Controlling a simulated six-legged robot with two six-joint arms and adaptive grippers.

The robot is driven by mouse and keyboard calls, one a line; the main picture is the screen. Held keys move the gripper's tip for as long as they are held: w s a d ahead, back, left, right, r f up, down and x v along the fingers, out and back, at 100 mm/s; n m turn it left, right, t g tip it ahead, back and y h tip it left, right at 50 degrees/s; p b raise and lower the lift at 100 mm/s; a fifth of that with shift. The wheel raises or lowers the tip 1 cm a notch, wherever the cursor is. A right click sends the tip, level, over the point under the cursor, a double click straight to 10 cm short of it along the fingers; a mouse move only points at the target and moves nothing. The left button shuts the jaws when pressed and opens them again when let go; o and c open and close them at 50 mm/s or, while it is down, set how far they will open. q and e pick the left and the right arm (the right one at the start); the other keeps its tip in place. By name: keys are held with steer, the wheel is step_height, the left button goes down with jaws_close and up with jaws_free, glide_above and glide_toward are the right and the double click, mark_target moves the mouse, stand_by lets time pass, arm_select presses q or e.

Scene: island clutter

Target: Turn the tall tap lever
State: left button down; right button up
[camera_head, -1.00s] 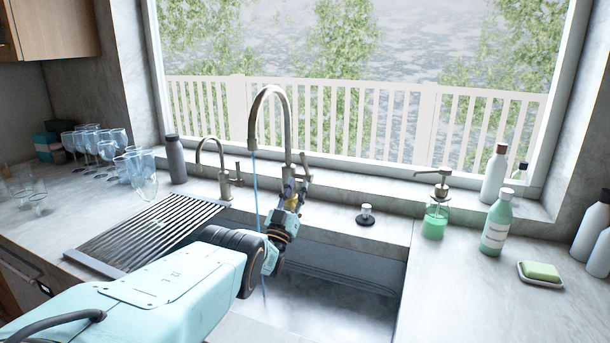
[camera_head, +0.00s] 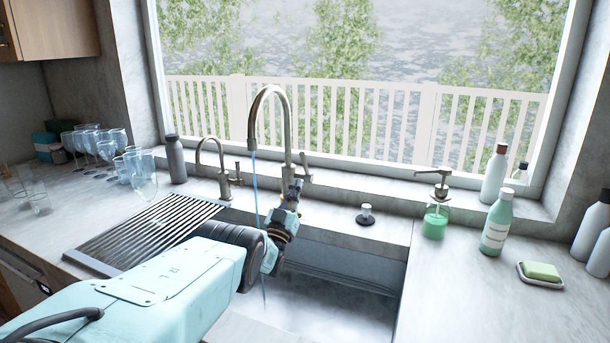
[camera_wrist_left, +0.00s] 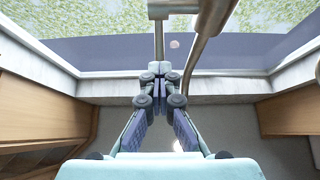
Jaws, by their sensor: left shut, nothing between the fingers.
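The tall tap (camera_head: 289,130) is a brushed-metal gooseneck behind the sink, with a thin blue stream running from its spout. Its lever (camera_head: 306,168) is on the right side of the tap body, near its base. My left gripper (camera_head: 292,188) is in front of the tap base, just left of and below the lever; contact is unclear. In the left wrist view, the gripper (camera_wrist_left: 162,72) has its fingertips together with nothing visible between them. The tall tap's curved metal pipe (camera_wrist_left: 208,30) also shows there, just beyond the fingers. My right gripper is not in view.
A smaller tap (camera_head: 221,165) stands left of the tall tap. The sink (camera_head: 330,300) lies below my arm, with a drying rack (camera_head: 150,233) at left. Glasses (camera_head: 140,175) stand on the left counter. A soap dispenser (camera_head: 435,215) and green bottle (camera_head: 497,222) stand right.

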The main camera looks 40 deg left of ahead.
mark_target(303, 163)
arm_select(q)
steer(key=shift+w+r+g+h, duration=0.15)
steer(key=shift+r+g, duration=0.4)
steer(key=shift+r, duration=0.05)
steer(key=shift+w+r+g+h, duration=0.1)
steer(key=shift+r+g+h, duration=0.05)
steer(key=shift+r+g, duration=0.45)
steer(key=shift+w+a+r+g+h, duration=0.1)
steer(key=shift+w+r+g+h, duration=0.15)
steer(key=shift+r+g, duration=0.5)
steer(key=shift+w+a+r+g+h, duration=0.15)
steer(key=shift+r+g+h, duration=0.1)
steer(key=shift+r+g, duration=0.45)
steer(key=shift+d+f, duration=0.1)
steer(key=shift+f, duration=0.05)
steer(key=shift+w+g, duration=0.15)
steer(key=shift+g, duration=0.15)
steer(key=shift+w+r+g, duration=0.2)
steer(key=shift+r+g, duration=0.1)
steer(key=shift+r, duration=0.2)
steer(key=shift+w+a+r+g+h, duration=0.25)
steer(key=shift+g+h, duration=0.15)
steer(key=shift+g, duration=0.2)
